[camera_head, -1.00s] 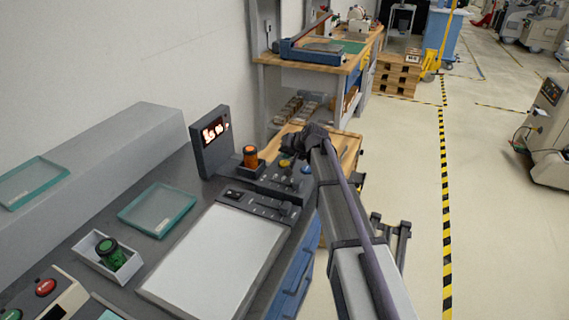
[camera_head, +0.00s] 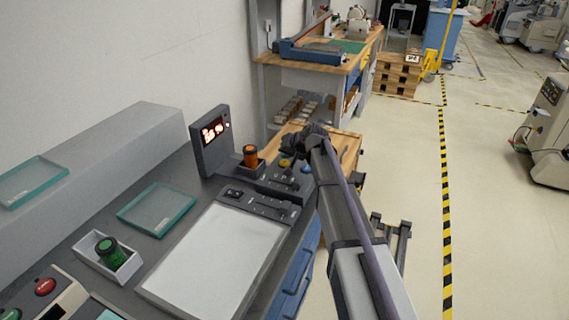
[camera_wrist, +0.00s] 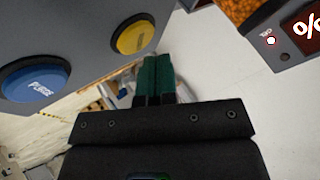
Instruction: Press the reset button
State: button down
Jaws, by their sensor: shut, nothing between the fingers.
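A round blue button (camera_wrist: 36,80) marked PURGE and a round yellow button (camera_wrist: 133,37) sit on a grey panel in the wrist view. The yellow button's lettering is too small for me to read surely. My gripper (camera_wrist: 154,62) is shut and empty, its green fingertips together just below and right of the yellow button. I cannot tell if they touch it. In the head view, my gripper (camera_head: 290,163) is over the console's far end, with the yellow button (camera_head: 284,162) and the blue button (camera_head: 305,169) close by, partly hidden by the arm.
A lit display (camera_head: 212,131) and an orange cylinder (camera_head: 250,156) stand left of my gripper. A workbench (camera_head: 315,62) stands behind.

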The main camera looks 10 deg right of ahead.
aim_at(286, 162)
jog(key=shift+f, duration=0.3)
jog(key=shift+f+b, duration=0.45)
jog(key=shift+b, duration=0.15)
jog(key=shift+r, duration=0.1)
dwell(0.5)
jog(key=shift+r+p, duration=0.8)
jog(key=shift+p, duration=0.1)
notch_tip(286, 162, up, 5)
jog(key=p, duration=0.5)
